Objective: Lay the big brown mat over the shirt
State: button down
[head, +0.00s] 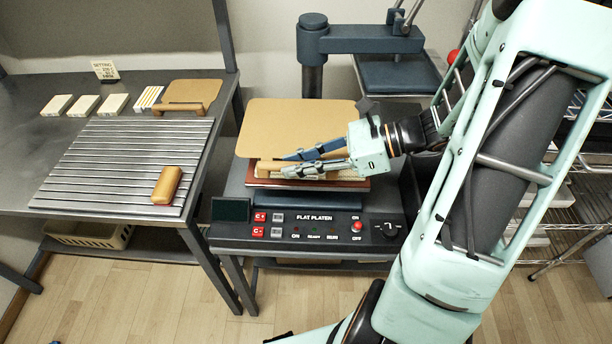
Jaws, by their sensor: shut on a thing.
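The big brown mat (295,118) is a tan sheet with rounded corners, spread above the lower platen of the press. A wooden bar (263,167) runs along its front edge. My gripper (287,163) reaches in from the right and is shut on this bar. The mat's back part reaches toward the press column. A reddish-brown edge (262,182) shows below the bar. I cannot make out the shirt; the mat and gripper cover most of the platen. Whether the mat touches what is under it cannot be told.
The press has a blue-grey column (313,50) behind the mat, an upper platen (395,74) swung to the right, and a control panel (325,227) in front. The left table (28,150) holds a slatted rack, a brown block, a smaller brown mat (193,92) and several pale blocks.

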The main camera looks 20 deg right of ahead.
notch_tip(320, 180, down, 6)
jog(key=d+b, duration=0.1)
jog(key=d, duration=0.1)
jog(key=shift+w, duration=0.45)
jog(key=shift+d+r, duration=0.1)
jog(key=c, duration=1.8)
grip_release()
jog(key=shift+c, duration=0.2)
